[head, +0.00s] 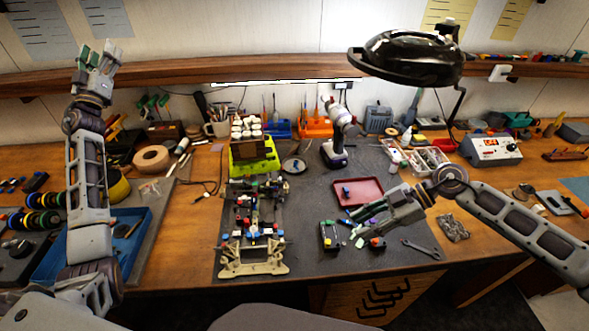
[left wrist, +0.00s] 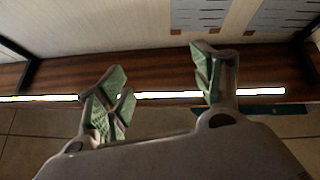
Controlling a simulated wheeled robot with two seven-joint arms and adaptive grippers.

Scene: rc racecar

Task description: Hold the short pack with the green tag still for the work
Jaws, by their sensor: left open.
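A small dark pack (head: 330,237) with green and pale marks lies on the grey mat. A second small dark block (head: 377,243) with orange and green bits lies to its right. I cannot tell for sure which one is the short pack with the green tag. My right gripper (head: 358,220) is low over the mat just behind these pieces, its fingers pointing left. Its fingers are too small and overlapped to tell whether they are apart. My left gripper (head: 97,50) is raised high at the far left, open and empty; its green-padded fingers stand apart in the left wrist view (left wrist: 160,88).
A racecar chassis (head: 253,225) on a beige stand sits left of the pack. A red tray (head: 357,192) lies behind the right gripper, and a wrench (head: 421,249) lies right of it. A black lamp (head: 408,58) hangs above. The mat's front strip is clear.

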